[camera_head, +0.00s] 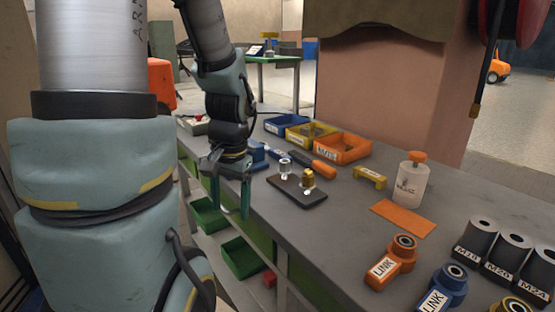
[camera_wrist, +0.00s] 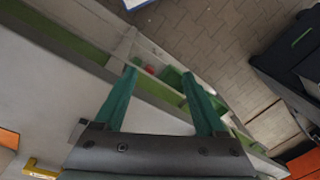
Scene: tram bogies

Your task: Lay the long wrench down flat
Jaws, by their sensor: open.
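I cannot make out a long wrench in either view. My gripper (camera_head: 229,188) hangs fingers-down at the near left edge of the grey workbench (camera_head: 345,235), in the head view. Its green fingers are apart with nothing between them. In the wrist view my gripper (camera_wrist: 160,74) also shows spread and empty, over the bench edge, with lower shelf and floor beyond. On the bench right of my gripper lie tools with orange handles (camera_head: 323,168), partly overlapped by other items, and a blue object (camera_head: 258,157) partly hidden behind my gripper.
A dark plate with two fittings (camera_head: 297,190) lies close right of my gripper. Blue, yellow and orange bins (camera_head: 343,147) line the back. Green bins (camera_head: 243,257) sit below.

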